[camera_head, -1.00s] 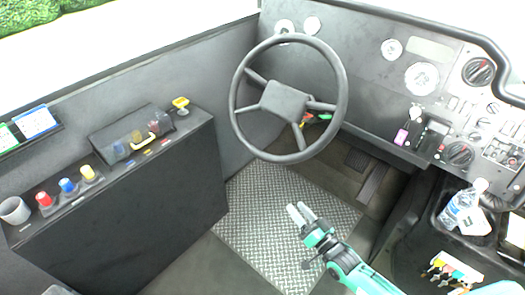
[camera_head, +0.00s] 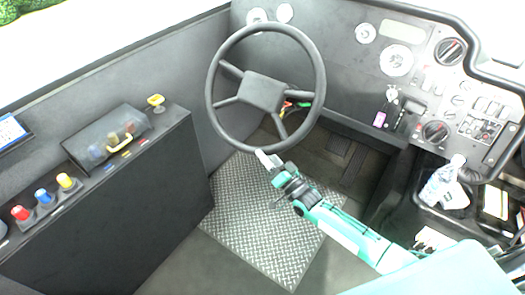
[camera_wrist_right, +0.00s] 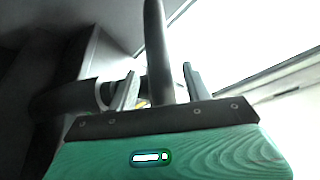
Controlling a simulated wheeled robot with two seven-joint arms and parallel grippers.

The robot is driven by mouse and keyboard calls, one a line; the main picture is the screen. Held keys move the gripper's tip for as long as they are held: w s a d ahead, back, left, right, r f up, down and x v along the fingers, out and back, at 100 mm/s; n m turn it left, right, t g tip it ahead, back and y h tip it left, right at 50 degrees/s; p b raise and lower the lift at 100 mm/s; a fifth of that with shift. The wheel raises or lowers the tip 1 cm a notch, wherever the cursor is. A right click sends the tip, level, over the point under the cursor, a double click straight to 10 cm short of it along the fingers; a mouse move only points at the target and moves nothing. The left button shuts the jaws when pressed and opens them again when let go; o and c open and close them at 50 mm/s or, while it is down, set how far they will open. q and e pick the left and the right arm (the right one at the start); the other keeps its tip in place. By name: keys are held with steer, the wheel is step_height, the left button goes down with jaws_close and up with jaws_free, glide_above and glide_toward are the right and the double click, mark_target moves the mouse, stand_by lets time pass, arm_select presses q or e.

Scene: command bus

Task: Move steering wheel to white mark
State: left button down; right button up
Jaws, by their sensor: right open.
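The black steering wheel (camera_head: 312,118) with its spokes and square hub (camera_head: 261,92) stands tilted at the upper middle of the head view. My right gripper (camera_head: 263,160) is open at the wheel's lower rim. In the right wrist view, a dark bar that looks like the wheel rim (camera_wrist_right: 154,40) runs down between the two open fingers of the right gripper (camera_wrist_right: 160,72). Whether either finger touches it I cannot tell. I cannot make out a white mark. My left gripper is not in view.
A black side console (camera_head: 110,190) with coloured knobs and a clear cover stands on the left. The dashboard (camera_head: 350,75) with gauges and switches is behind and right of the wheel. A metal floor plate (camera_head: 245,225) lies below.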

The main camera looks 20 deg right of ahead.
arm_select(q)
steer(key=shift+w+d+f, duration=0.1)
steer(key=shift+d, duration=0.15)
arm_select(e)
steer(key=shift+x, duration=1.3)
steer(key=shift+c, duration=0.3)
